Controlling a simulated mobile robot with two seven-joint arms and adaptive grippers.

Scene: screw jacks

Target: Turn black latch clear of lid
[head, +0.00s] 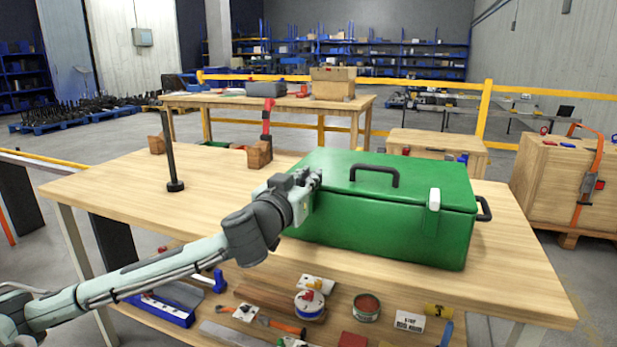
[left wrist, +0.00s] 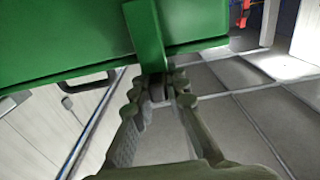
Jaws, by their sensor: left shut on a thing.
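A green box (head: 375,225) with a green lid (head: 420,180) stands on the wooden table. A black handle (head: 374,175) is on top of the lid, and the lid looks closed. A white latch (head: 434,199) shows upright at the right of the front. My left gripper (head: 308,182) is at the front left of the box, by the lid edge. In the left wrist view my left gripper (left wrist: 167,92) is shut on a small dark piece (left wrist: 157,92), which seems to be the black latch, below a green strip (left wrist: 147,38). The fingers mostly hide it. My right gripper is not in view.
A black post (head: 170,155) stands at the table's left, with wooden blocks (head: 259,153) and a red clamp behind. The shelf below holds tins (head: 310,304) and tools. A black side handle (head: 484,208) projects right.

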